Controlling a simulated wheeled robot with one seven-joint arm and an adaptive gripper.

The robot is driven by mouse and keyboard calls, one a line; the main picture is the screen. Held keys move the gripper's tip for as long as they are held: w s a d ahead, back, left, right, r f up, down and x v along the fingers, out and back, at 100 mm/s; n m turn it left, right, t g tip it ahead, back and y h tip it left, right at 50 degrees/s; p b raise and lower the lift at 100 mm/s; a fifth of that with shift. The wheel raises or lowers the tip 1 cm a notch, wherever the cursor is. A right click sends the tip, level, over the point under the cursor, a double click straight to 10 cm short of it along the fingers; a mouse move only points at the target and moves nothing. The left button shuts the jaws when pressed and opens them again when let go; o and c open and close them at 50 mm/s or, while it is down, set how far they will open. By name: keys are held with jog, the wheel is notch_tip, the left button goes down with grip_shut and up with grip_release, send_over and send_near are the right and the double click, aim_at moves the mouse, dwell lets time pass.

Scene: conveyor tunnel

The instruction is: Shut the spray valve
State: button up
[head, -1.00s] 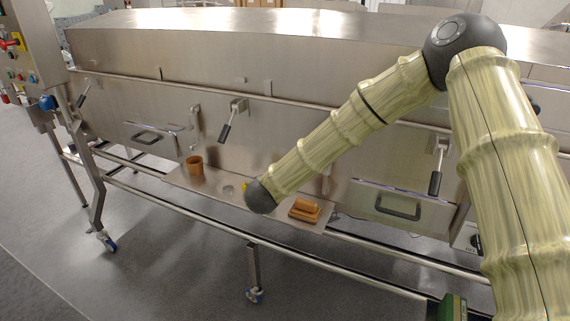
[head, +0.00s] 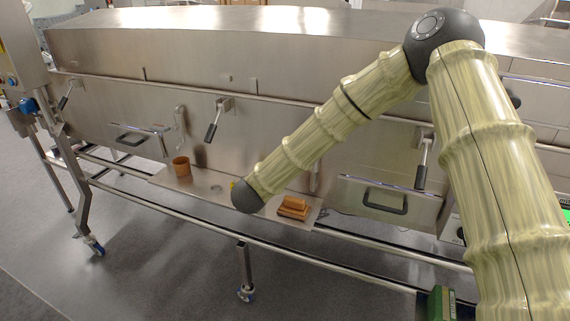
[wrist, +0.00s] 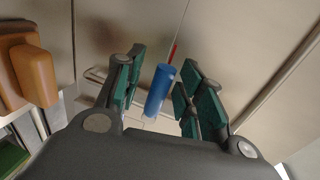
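My gripper (wrist: 160,95) is open in the wrist view, its green-padded fingers apart. A blue cylinder (wrist: 159,86) with a thin red rod at its top shows between the fingers, with visible space on both sides. I cannot tell whether it is the spray valve's handle or how far beyond the fingertips it lies. In the head view my gripper is hidden behind the dark end of my arm, near the ledge. Black-handled levers, one left of centre (head: 216,120) and one at right (head: 423,163), hang on the steel tunnel (head: 290,115); none is clearly marked as the spray valve.
An orange-brown block (head: 293,207) lies on the steel ledge (head: 203,180), right of my arm's end. A brown cup (head: 181,166) stands on its left part. A drawer with a black handle (head: 385,201) is at right.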

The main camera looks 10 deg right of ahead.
jog(key=v, duration=1.1)
jog(key=shift+s+a, duration=0.2)
jog(key=shift+s, duration=0.1)
